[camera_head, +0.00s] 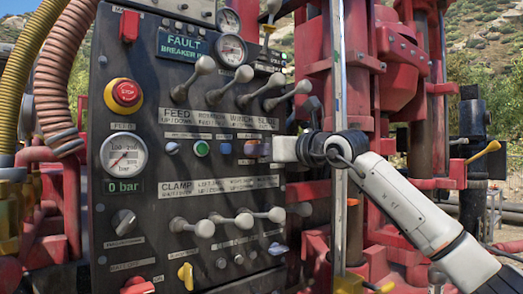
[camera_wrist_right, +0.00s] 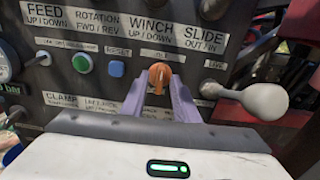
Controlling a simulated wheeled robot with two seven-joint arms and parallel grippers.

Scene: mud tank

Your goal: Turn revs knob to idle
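The revs knob is most likely the small orange knob (camera_wrist_right: 159,74) on the dark control panel, below the winch label in the right wrist view. Its narrow grip stands about upright, under a small label that seems to read "idle". My right gripper (camera_wrist_right: 161,88) has its two purple fingers on either side of this knob, with a gap around the grip, so it looks open. In the head view my right gripper (camera_head: 264,149) reaches the panel from the right, and its fingers mostly cover the knob. My left gripper is not in view.
A grey ball-ended lever (camera_wrist_right: 262,101) sticks out just right of the fingers. A green button (camera_wrist_right: 82,63) and a blue button (camera_wrist_right: 117,68) are to the left. More levers (camera_head: 244,74) sit above. A red emergency stop (camera_head: 126,93) is at upper left.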

